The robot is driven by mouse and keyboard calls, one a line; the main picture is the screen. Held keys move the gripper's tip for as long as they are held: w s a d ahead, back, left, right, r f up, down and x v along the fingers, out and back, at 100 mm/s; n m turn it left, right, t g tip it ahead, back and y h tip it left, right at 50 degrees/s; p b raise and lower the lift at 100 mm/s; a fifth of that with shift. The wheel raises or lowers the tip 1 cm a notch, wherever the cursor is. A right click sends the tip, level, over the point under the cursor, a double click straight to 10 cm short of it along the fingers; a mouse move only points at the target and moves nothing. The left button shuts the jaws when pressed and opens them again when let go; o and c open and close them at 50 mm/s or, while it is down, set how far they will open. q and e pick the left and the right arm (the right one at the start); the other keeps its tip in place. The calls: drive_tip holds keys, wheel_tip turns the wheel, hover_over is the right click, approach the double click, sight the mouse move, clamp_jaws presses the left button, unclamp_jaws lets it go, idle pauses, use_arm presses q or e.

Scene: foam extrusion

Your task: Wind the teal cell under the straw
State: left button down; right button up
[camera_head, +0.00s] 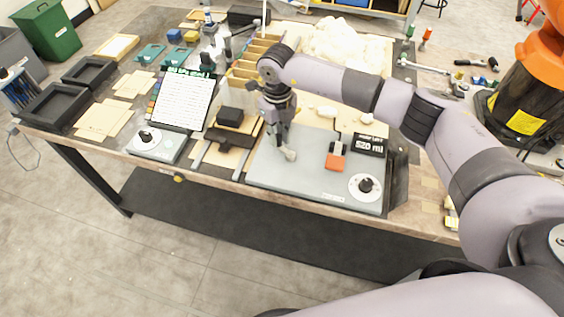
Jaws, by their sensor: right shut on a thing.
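My right gripper (286,148) reaches down over the left part of a wide grey-teal platform (318,192) at the table's front. It is shut on a small pale grey piece (290,155), partly hidden by the fingers; I cannot tell exactly what it is. The platform carries a white dial with a black knob (366,185), an orange-red block (335,160) and a black display (369,144) reading 520 ml. Small teal pieces (151,53) lie at the back left. I cannot tell which is the teal cell or the straw. My left gripper is not in view.
A smaller grey unit with a knob (157,143) stands at the front left, near a white printed board (184,101). Black trays (54,107) and wooden plates (103,118) lie left. A wooden rack (250,62) and a pale foam heap (340,45) are behind my arm.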

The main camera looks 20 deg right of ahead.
drive_tip(key=o, duration=0.7)
drive_tip(key=shift+o, duration=0.2)
drive_tip(key=shift+c, duration=0.4)
